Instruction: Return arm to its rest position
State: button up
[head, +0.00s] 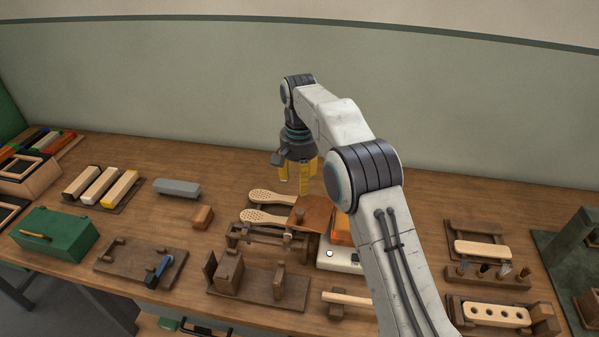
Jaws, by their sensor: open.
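My arm (358,170) is white and grey with dark joints, and it reaches up and over the wooden workbench (150,210). My gripper (299,180) has yellow fingers and points down above the back middle of the bench. It is open and nothing shows between its fingers. It hangs above two pale, perforated brush heads with handles, one at the back (272,196) and one nearer (264,216). My arm hides part of the bench to the right of the middle.
A green box (54,234), a board with pale bars (102,187) and a grey block (177,187) stand at left. Wooden fixtures (258,285) fill the front middle. At right are racks with a pale brush body (482,250) and a drilled block (496,314). The back strip is clear.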

jog(key=f+n, duration=0.1)
jog(key=f, duration=0.1)
jog(key=s+f+n, duration=0.1)
jog(key=f+n, duration=0.1)
jog(key=f, duration=0.1)
jog(key=f+n, duration=0.1)
jog(key=f, duration=0.1)
jog(key=shift+s+d+f+n, duration=0.15)
jog(key=shift+s+d+n, duration=0.1)
jog(key=shift+n, duration=0.15)
jog(key=s+d+r, duration=0.3)
jog(key=s+d, duration=0.2)
jog(key=s, duration=0.5)
jog(key=s+d+r, duration=0.3)
jog(key=s+d, duration=0.1)
jog(key=s, duration=0.6)
jog(key=s+d+r, duration=0.3)
jog(key=s+d, duration=0.2)
jog(key=s, duration=0.6)
notch_tip(320, 180, up, 7)
jog(key=s+d+m+t, duration=0.1)
jog(key=s+d+t, duration=0.1)
jog(key=t, duration=0.2)
jog(key=shift+d+f, duration=0.2)
jog(key=shift+d, duration=0.05)
jog(key=shift+d, duration=0.1)
